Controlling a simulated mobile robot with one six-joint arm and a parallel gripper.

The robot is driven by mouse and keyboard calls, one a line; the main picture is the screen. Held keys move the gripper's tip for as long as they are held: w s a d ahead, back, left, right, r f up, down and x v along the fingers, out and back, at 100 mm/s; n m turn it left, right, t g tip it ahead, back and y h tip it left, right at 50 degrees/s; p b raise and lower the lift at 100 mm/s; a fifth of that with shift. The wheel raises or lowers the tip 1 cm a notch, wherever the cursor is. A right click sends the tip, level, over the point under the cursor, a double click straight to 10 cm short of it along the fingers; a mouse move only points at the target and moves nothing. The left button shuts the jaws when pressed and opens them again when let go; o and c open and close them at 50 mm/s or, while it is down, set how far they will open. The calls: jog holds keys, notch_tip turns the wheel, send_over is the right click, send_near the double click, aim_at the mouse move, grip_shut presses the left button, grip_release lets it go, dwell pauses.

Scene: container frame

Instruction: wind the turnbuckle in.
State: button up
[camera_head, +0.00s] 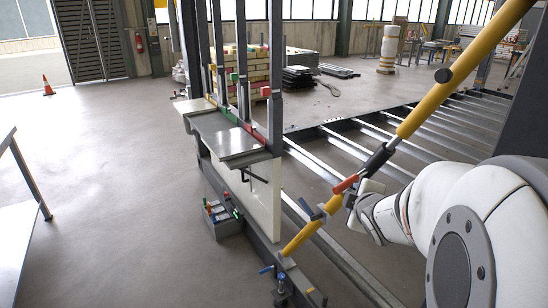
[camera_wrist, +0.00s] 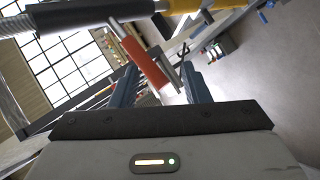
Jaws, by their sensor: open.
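The turnbuckle is part of a long yellow brace (camera_head: 440,92) that slants from upper right to lower left in the head view. Its dark sleeve (camera_head: 378,160) sits partway down, with an orange-red handle (camera_head: 346,184) just below it. The sleeve (camera_wrist: 85,12) and the handle (camera_wrist: 146,62) also show in the wrist view. My gripper (camera_head: 334,203) is open beside the lower brace. In the wrist view its two fingers (camera_wrist: 160,87) appear on either side of the handle's lower end. I cannot tell whether the handle lies between them in depth.
A steel frame with upright posts (camera_head: 242,60) and a grey shelf (camera_head: 225,135) stands left of the brace. A small box of coloured items (camera_head: 223,220) is on the floor. Metal floor beams (camera_head: 340,155) run behind the brace.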

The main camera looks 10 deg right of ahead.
aim_at(348, 187)
jog(key=n+t+y, duration=0.1)
jog(key=n, duration=0.1)
jog(key=w+d+n+t+y+b, duration=0.1)
jog(key=n, duration=0.2)
jog(key=n+t+y, duration=0.1)
jog(key=n, duration=0.2)
jog(key=shift+w+d+f+t+y+b, duration=0.25)
jog(key=shift+w+d+t+y+b, duration=0.05)
jog(key=shift+w+t, duration=0.1)
jog(key=shift+w+n, duration=0.15)
jog(key=shift+n, duration=0.15)
jog(key=w, duration=0.5)
jog(key=w+f, duration=0.1)
jog(key=w, duration=0.1)
jog(key=shift+w+a, duration=0.15)
jog(key=shift+a, duration=0.2)
jog(key=shift+c, duration=0.5)
grip_shut()
